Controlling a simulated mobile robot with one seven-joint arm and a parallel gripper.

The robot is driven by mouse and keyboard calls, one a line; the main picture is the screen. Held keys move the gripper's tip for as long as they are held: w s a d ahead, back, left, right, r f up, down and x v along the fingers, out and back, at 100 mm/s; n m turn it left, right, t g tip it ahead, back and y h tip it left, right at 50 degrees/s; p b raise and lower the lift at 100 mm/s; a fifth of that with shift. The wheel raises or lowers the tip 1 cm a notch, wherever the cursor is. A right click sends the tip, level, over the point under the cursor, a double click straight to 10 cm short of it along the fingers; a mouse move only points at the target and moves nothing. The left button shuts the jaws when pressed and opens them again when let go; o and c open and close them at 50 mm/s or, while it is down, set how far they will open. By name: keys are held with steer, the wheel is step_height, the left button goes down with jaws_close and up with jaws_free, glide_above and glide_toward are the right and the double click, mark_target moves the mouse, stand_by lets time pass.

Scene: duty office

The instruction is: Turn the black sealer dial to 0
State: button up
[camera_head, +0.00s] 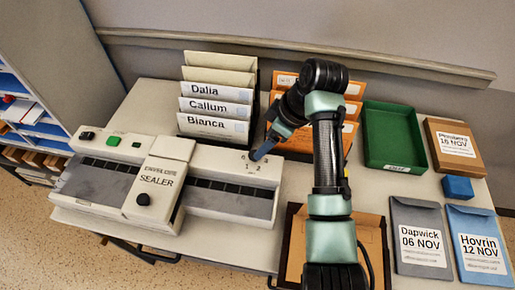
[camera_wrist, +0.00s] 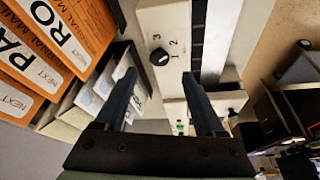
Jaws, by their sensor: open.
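The envelope sealer (camera_head: 140,205) is a long cream machine on the left of the table. Its black dial (camera_wrist: 160,57) shows in the wrist view on the cream end panel, with the numbers 3, 2 and 1 printed around it. I cannot make out a 0 or which number the dial points to. In the head view my gripper (camera_head: 262,151) is over the sealer's right end, beside printed numbers, and the dial is hidden or too small to tell. In the wrist view my gripper (camera_wrist: 159,74) is open and empty, its two dark fingers apart, with the dial between and beyond the tips.
Behind the sealer stand white name envelopes (camera_head: 215,107) in a rack, with orange envelopes (camera_head: 345,108) to the right. A green tray (camera_head: 393,135), a blue block (camera_head: 458,187) and dated envelopes (camera_head: 419,238) fill the right side. Another black knob (camera_head: 143,199) sits on the sealer's head.

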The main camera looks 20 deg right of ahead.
steer(key=x, duration=0.6)
steer(key=shift+c, duration=0.4)
jaws_close()
